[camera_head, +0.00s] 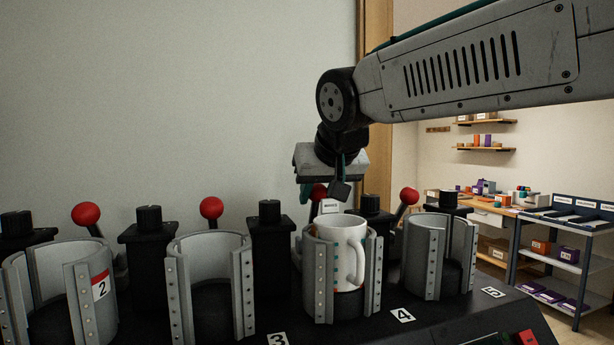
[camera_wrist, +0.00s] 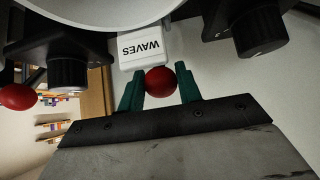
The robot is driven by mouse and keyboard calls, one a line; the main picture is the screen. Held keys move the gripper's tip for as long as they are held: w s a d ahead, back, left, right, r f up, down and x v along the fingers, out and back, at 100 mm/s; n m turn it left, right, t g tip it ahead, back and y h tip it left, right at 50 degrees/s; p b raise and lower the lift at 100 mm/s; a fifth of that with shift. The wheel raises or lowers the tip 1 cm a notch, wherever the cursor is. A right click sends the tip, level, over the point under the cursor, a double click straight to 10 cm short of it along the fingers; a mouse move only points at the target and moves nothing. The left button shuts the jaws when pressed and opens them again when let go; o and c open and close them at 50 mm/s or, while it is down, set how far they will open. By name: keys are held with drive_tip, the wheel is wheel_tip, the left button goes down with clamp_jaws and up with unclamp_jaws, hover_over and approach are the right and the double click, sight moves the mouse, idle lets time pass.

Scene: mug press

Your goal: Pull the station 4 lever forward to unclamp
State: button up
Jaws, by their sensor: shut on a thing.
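The station 4 clamp (camera_head: 313,270) is a grey split cylinder that holds a white mug (camera_head: 349,240), with a "4" label (camera_head: 402,315) in front. Its lever's red knob (camera_head: 319,193) rises behind the clamp. My gripper (camera_head: 323,190) is at that knob from above. In the wrist view the red knob (camera_wrist: 160,81) sits between the two green fingers of my gripper (camera_wrist: 161,90), which are shut on it. A white block marked "WAVES" (camera_wrist: 143,48) is close beside the knob.
Neighbouring clamps (camera_head: 210,285) and (camera_head: 440,255) look empty and have red lever knobs behind them, one knob (camera_head: 408,196) just right of my gripper. Black posts (camera_head: 270,250) stand between the clamps. A shelf cart (camera_head: 565,255) stands apart at the right.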

drive_tip(key=o, duration=0.7)
wheel_tip(320, 180, up, 6)
drive_tip(key=s, duration=0.1)
drive_tip(key=shift+s+d+r, duration=0.2)
drive_tip(key=shift+r, duration=0.05)
drive_tip(key=v, duration=0.6)
idle(0.4)
drive_tip(key=shift+d, duration=0.1)
